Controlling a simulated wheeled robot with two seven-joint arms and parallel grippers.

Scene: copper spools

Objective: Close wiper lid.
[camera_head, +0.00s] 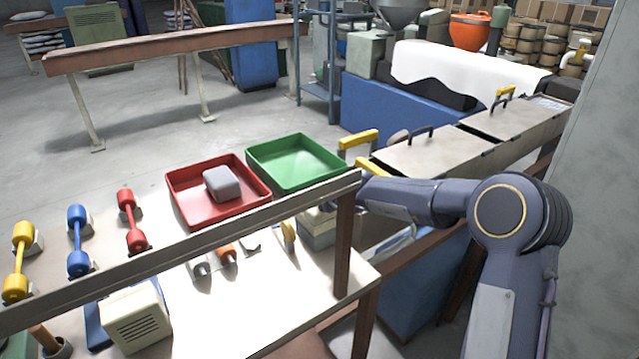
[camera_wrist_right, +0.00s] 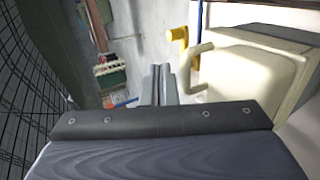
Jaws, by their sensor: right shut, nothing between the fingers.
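Two flat grey-beige lids, a nearer one (camera_head: 425,156) and a farther one (camera_head: 515,118), lie on a long box at the right in the head view. Each has a dark handle, and yellow handles (camera_head: 358,139) stand beside them. No label shows which is the wiper lid. My right arm reaches left in front of the nearer lid; its gripper is not clear there. In the right wrist view my right gripper (camera_wrist_right: 164,70) is shut and empty. A cream lid-like panel (camera_wrist_right: 255,72) with a bar handle (camera_wrist_right: 194,68) is just right of the fingers, apparently apart. My left gripper is out of view.
A red tray (camera_head: 185,208) holding a grey block and a green tray (camera_head: 300,160) stand on the table. Colored spools (camera_head: 77,240) are at left. A grey wall (camera_head: 610,180) borders the right side.

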